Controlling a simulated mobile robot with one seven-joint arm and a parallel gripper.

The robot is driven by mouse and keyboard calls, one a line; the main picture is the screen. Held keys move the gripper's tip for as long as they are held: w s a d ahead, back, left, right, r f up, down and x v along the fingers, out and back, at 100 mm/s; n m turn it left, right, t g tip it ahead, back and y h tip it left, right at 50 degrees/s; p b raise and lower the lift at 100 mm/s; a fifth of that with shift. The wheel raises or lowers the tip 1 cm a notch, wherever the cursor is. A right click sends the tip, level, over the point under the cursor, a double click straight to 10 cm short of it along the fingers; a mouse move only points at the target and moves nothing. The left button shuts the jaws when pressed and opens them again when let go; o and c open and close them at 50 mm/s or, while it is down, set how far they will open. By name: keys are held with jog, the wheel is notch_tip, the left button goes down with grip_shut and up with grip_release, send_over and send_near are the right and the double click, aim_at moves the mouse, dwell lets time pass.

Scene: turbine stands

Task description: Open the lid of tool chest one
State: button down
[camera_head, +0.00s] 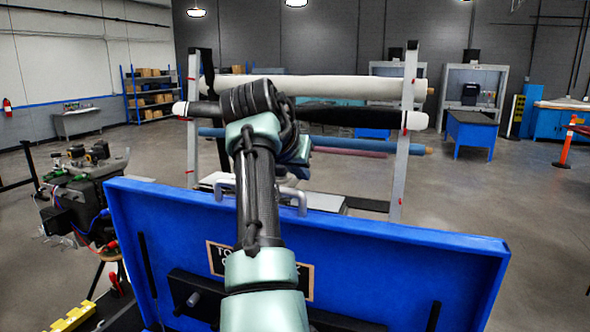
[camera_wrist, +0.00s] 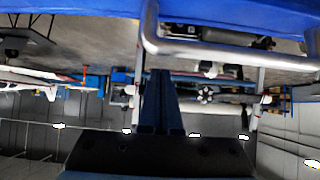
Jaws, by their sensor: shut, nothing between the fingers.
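The blue lid (camera_head: 400,265) of the tool chest stands raised, its broad face toward me in the head view. A label (camera_head: 218,258) on it is partly hidden by my arm and reads only in part. A metal handle (camera_head: 293,198) sticks up at the lid's top edge, partly behind my arm. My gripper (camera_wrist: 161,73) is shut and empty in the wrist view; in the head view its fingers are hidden. The wrist view shows the handle (camera_wrist: 225,52) apart from the fingertips in the picture, with the lid's blue edge (camera_wrist: 240,12) above it.
A rack (camera_head: 410,130) with long rolls stands behind the lid. An engine on a stand (camera_head: 85,195) is close at the left. A blue cabinet (camera_head: 471,135) and an orange post (camera_head: 567,143) stand farther right. Open floor (camera_head: 540,230) lies right of the lid.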

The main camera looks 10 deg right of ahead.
jog(key=shift+s+a+f+p, duration=0.2)
jog(key=shift+s+a+p, duration=0.15)
jog(key=shift+s+a, duration=0.25)
jog(key=shift+s+a+f+p, duration=0.2)
jog(key=shift+s+a+p, duration=0.15)
jog(key=shift+s, duration=0.4)
